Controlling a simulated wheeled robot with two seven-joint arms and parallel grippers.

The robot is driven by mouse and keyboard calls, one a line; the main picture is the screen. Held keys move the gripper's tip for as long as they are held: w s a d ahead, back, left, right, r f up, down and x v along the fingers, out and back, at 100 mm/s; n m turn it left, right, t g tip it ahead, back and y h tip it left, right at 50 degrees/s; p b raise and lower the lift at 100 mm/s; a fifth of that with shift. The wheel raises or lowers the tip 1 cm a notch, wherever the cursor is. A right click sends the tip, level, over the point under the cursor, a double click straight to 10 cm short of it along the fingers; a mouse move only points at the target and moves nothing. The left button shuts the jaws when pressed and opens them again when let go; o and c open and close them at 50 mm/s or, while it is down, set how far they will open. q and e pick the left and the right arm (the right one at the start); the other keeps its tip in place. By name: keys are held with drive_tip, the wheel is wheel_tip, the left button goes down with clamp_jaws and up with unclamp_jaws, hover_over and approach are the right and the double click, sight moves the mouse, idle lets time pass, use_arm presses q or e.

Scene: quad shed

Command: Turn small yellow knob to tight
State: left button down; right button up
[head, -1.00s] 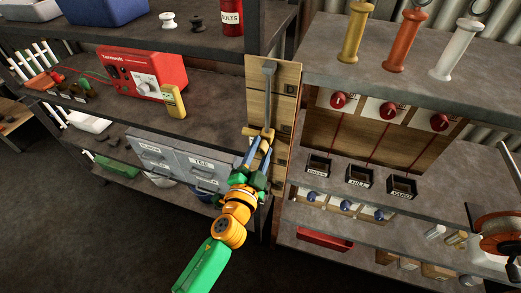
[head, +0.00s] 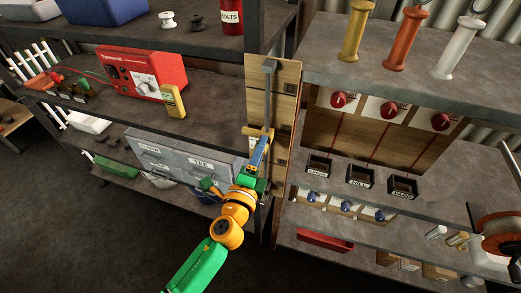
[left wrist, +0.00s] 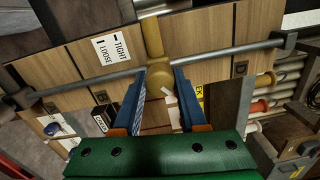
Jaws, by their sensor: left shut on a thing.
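The small yellow knob (left wrist: 160,82) has a rounded end and a yellow bar running up from it, across a grey rod (left wrist: 92,84) on a wooden board. In the head view the knob (head: 254,132) shows just beyond my left gripper (head: 262,143). The blue fingers of my left gripper (left wrist: 160,76) are shut on the knob's rounded end, one on each side. A white label (left wrist: 112,46) on the board reads TIGHT and LOOSE, with a small mark by each word. My right gripper is in neither view.
A dark shelf post (head: 252,215) stands close beside my left gripper. Grey drawers (head: 150,150) lie left of it, and a shelf with small bins (head: 359,175) lies right.

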use_arm(q)
drive_tip(key=m, duration=0.3)
drive_tip(key=shift+m, duration=0.4)
drive_tip(key=shift+m+p, duration=0.4)
drive_tip(key=shift+m, duration=1.5)
drive_tip(key=shift+c, duration=2.2)
unclamp_jaws()
drive_tip(key=shift+f, duration=0.1)
drive_tip(key=v, duration=0.7)
drive_tip(key=shift+b, duration=0.4)
drive_tip(key=shift+w+a, duration=0.1)
